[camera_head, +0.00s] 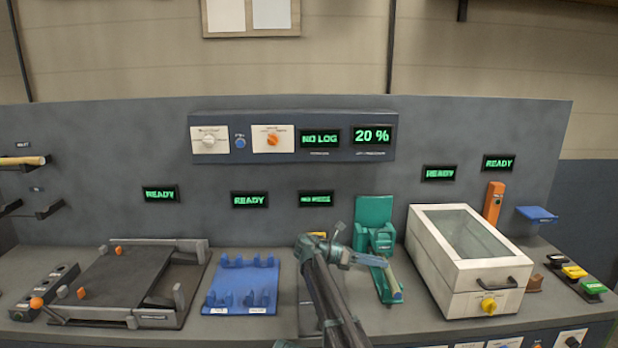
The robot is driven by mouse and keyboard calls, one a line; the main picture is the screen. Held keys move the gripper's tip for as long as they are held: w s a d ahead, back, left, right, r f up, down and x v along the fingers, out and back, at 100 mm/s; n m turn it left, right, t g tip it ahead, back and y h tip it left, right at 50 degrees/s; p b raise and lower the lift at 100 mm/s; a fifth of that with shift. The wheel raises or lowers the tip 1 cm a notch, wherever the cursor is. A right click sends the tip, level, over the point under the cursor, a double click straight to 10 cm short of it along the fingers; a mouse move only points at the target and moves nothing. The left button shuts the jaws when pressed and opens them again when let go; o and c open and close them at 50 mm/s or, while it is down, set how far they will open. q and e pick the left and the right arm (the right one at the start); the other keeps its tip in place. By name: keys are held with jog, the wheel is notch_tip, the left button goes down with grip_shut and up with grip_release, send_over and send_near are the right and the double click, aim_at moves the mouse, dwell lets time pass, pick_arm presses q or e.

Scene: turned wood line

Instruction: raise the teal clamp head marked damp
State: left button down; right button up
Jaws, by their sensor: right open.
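A teal clamp fixture (374,212) stands right of centre on the bench, with an upright back plate. Its teal clamp head (381,241) sits low in front of that plate. A narrow teal base runs forward from it, with a pale wooden piece (395,284) lying along it. Any damp marking is too small to read. My right gripper (377,261) is open, just in front of and below the clamp head, and covers part of the base. I cannot tell whether it touches the fixture. My left gripper is not in view.
A white box with a glass lid (437,262) stands close on the right. A blue rack (243,275) and a dark tray fixture (200,246) stand to the left. A panel with displays (290,118) is on the back wall. Some bench shows between the rack and clamp.

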jog(key=s+d+f+m+y, duration=0.1)
jog(key=s+f+m, duration=0.1)
jog(key=s, duration=0.2)
jog(key=s+d+f+m+y, duration=0.1)
jog(key=s+f+m+y, duration=0.1)
jog(key=s+f, duration=0.1)
jog(key=s+d+f+m+y, duration=0.1)
jog(key=s+f+m, duration=0.1)
jog(key=s, duration=0.3)
jog(key=shift+d+f+g+y, duration=0.3)
jog(key=shift+d+f+y, duration=0.1)
jog(key=shift+f, duration=0.1)
jog(key=s+a+f+m+y, duration=0.2)
jog(key=s+f+m+y, duration=0.1)
jog(key=s+m, duration=0.3)
jog(key=s+a+f+m+y, duration=0.25)
jog(key=s+m+y, duration=0.2)
jog(key=s, duration=0.35)
jog(key=s+a+f+m+y, duration=0.3)
jog(key=s+m, duration=0.3)
jog(key=s, duration=0.1)
jog(key=s+a+n+h, duration=0.1)
jog(key=s+a+n, duration=0.3)
jog(key=a, duration=0.6)
jog(key=shift+s+a+r+g+h, duration=0.25)
jog(key=shift+s+g+h, duration=0.1)
jog(key=shift+s, duration=0.6)
